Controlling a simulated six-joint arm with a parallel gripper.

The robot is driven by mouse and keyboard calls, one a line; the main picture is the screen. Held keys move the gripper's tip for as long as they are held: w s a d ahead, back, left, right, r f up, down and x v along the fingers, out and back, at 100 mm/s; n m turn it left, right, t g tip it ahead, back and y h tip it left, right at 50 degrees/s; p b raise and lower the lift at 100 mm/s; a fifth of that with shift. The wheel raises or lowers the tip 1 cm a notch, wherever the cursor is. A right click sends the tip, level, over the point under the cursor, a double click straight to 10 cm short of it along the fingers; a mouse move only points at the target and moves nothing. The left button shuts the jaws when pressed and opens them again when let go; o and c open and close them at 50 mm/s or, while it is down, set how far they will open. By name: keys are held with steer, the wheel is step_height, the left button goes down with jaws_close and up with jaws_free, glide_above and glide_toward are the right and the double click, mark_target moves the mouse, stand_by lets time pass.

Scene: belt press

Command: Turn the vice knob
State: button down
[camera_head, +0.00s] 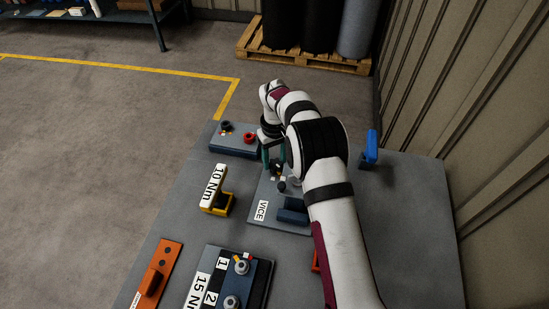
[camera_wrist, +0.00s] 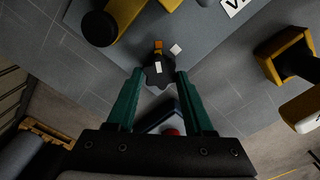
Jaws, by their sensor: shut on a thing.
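The vice (camera_head: 262,192) is a grey plate with a "VICE" label and a blue block, in the middle of the table. In the wrist view, the vice knob (camera_wrist: 157,80) is a dark lobed knob with a white mark, at the plate's edge. My gripper (camera_head: 273,163) reaches down over the far part of the plate. In the wrist view, the green fingers of my gripper (camera_wrist: 159,74) stand on either side of the knob, shut on it. An orange marker (camera_wrist: 158,46) and a white marker (camera_wrist: 176,49) lie beside the knob. My arm hides part of the plate.
A blue fixture with a red knob (camera_head: 249,138) stands just behind. A yellow "10 Nm" block (camera_head: 215,190) is to the left. An orange plate (camera_head: 157,272) and a "15 Nm" fixture (camera_head: 228,283) are in front. A blue upright piece (camera_head: 371,148) stands right.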

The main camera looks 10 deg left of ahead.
mark_target(276, 162)
steer(key=m, duration=0.5)
steer(key=shift+m, duration=0.3)
steer(key=m, duration=0.4)
steer(key=shift+d+m, duration=0.15)
steer(key=shift+m, duration=0.25)
steer(key=shift+c, duration=1.4)
jaws_free()
step_height(276, 162, up, 16)
steer(key=shift+f, duration=0.1)
